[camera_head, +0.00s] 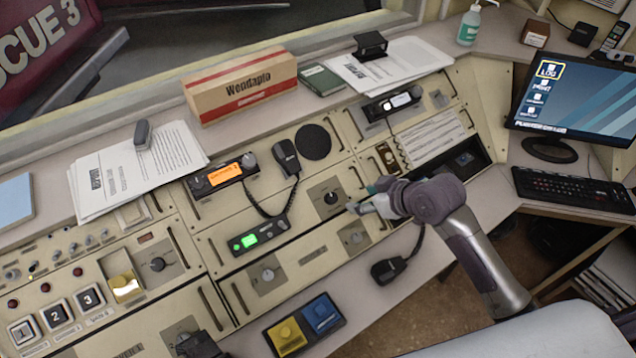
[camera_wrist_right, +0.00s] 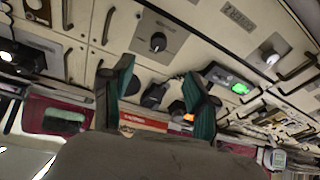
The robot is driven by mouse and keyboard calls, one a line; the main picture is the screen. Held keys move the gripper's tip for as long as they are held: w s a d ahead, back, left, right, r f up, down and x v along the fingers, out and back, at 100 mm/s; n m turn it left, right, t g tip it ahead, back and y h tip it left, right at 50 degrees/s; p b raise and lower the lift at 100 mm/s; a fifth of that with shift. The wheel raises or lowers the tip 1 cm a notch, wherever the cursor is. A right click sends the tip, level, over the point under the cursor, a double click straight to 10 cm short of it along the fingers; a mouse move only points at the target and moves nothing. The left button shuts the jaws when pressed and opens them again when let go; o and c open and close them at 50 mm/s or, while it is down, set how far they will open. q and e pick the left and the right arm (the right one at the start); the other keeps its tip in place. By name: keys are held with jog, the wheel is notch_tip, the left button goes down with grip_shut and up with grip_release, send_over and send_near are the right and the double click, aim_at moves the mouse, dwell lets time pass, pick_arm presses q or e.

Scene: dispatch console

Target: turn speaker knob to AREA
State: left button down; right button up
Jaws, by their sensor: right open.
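A black rotary knob (camera_head: 330,197) sits on a grey square plate (camera_head: 318,190) in the console, below the round black speaker grille (camera_head: 313,142). Its label is too small to read, so I cannot confirm it is the speaker knob or where it points. My right gripper (camera_head: 362,203) is open and empty, just right of this knob and apart from it. In the right wrist view, a black knob on a grey plate (camera_wrist_right: 158,42) lies beyond the open teal-padded fingers (camera_wrist_right: 158,82). My left gripper is not in view.
A second knob plate (camera_head: 353,237) lies just below the gripper. A radio with a green display (camera_head: 249,240), a coiled-cord microphone (camera_head: 286,156) and an orange-display radio (camera_head: 222,174) are to the left. Pull handles line the panel edges.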

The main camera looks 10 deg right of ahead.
jog(key=p, duration=0.1)
send_near(333, 198)
jog(key=w+f, duration=0.2)
jog(key=x, duration=0.3)
jog(key=a+x, duration=0.1)
jog(key=x, duration=0.1)
jog(key=shift+w+a+f, duration=0.1)
jog(key=shift+w+f, duration=0.05)
jog(key=shift+f, duration=0.05)
jog(key=shift+w+a+f, duration=0.1)
jog(key=shift+w+f, duration=0.05)
jog(key=shift+f, duration=0.1)
jog(key=shift+c, duration=0.5)
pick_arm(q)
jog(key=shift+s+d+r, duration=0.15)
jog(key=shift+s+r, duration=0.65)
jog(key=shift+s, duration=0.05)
pick_arm(e)
grip_shut()
